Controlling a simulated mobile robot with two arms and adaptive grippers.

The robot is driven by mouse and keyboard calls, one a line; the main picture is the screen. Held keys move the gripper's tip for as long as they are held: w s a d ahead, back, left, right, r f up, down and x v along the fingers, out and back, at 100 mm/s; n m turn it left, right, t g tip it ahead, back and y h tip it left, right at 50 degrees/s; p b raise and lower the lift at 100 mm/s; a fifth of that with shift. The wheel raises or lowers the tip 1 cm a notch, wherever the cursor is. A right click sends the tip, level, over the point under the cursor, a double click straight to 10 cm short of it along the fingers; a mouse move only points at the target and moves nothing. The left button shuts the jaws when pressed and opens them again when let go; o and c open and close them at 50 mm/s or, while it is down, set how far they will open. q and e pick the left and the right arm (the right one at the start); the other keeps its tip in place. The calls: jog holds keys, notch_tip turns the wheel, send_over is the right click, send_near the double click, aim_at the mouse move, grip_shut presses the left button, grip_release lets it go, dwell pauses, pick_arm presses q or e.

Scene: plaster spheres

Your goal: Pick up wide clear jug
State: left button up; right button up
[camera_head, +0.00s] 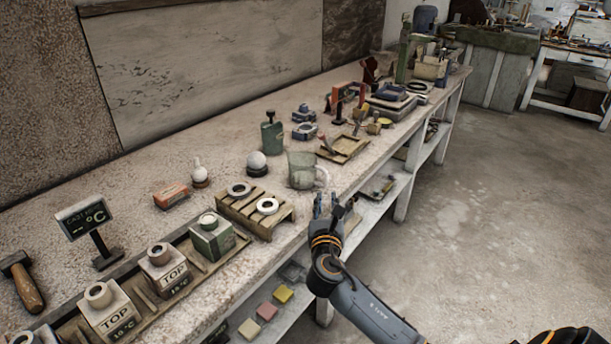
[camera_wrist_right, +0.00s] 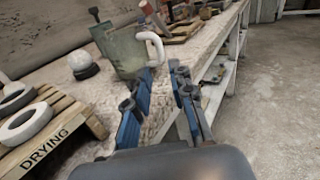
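The wide clear jug (camera_head: 301,169) stands upright on the long bench near its front edge, greenish and see-through, with a pale handle toward the front right. In the right wrist view the jug (camera_wrist_right: 124,52) stands just beyond my fingertips, its white handle on its right side. My right gripper (camera_head: 334,203) is at the bench's front edge, in front of the jug. In the wrist view its two blue-sided fingers (camera_wrist_right: 162,82) are apart with nothing between them, and I see no contact with the jug. My left gripper is not in view.
A wooden drying rack (camera_head: 257,214) with white rings stands left of the jug. A white sphere on a dark base (camera_head: 257,161) and a green bottle (camera_head: 272,138) stand behind it. A wooden tray (camera_head: 343,149) lies to the right. The floor (camera_head: 480,200) right of the bench is clear.

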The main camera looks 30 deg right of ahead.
aim_at(326, 181)
jog(key=x, duration=0.5)
jog(key=shift+f, duration=0.2)
jog(key=x, duration=0.5)
jog(key=shift+w+d, duration=0.1)
jog(key=shift+w, duration=0.1)
grip_shut()
